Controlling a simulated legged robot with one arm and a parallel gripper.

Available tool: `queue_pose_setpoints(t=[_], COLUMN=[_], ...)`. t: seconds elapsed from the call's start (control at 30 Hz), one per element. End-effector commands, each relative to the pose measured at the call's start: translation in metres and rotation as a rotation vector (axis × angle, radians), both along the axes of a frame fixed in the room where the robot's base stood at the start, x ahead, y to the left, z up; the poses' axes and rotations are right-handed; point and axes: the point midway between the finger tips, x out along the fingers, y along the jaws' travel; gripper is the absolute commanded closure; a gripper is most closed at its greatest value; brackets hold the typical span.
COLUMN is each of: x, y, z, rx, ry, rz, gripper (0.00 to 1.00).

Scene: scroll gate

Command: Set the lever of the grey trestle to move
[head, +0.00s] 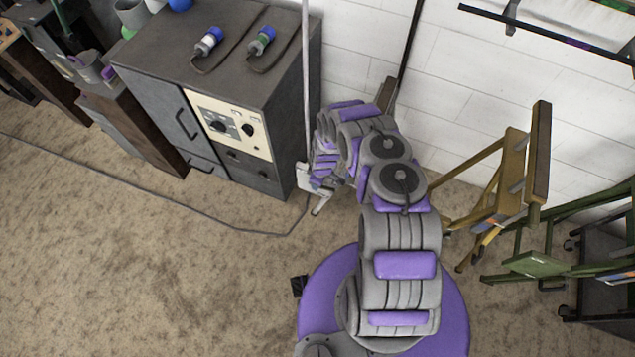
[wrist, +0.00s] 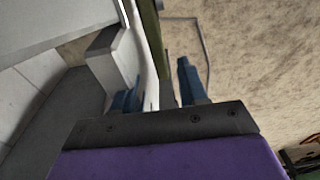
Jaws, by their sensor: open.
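My gripper (wrist: 158,90) is open in the wrist view, with one dark blue finger on each side. A narrow greenish post and a pale strip show between and beyond the fingers; I cannot tell whether the fingers touch them. A light grey block (wrist: 103,45) is beside the left finger. In the head view my arm reaches to a thin pale upright pole (head: 306,80) beside the cabinet, with a small pale box (head: 308,178) low down. These may belong to the grey trestle, mostly hidden behind my arm. I cannot make out its lever or the lever's setting.
A dark grey cabinet (head: 145,90) stands left of the pole, two plugs with cables on top. A yellow-brown trestle (head: 512,165) and a green trestle (head: 535,263) stand at right. A cable (head: 150,190) crosses the floor. Front-left carpet is clear.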

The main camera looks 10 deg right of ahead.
Motion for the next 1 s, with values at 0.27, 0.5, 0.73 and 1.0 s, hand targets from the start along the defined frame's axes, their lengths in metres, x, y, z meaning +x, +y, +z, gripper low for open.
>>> queue_pose_setpoints(t=[0.27,0.5,0.73,1.0], x=[-0.003,-0.005,-0.006,-0.007], y=[-0.007,-0.009,-0.01,-0.01], z=[0.057,0.088,0.098,0.098], rx=[-0.003,-0.002,-0.001,-0.001], ry=[0.0,0.001,0.003,0.003], rz=[-0.001,0.0,-0.001,-0.001], gripper=[0.57,0.57,0.57,0.57])
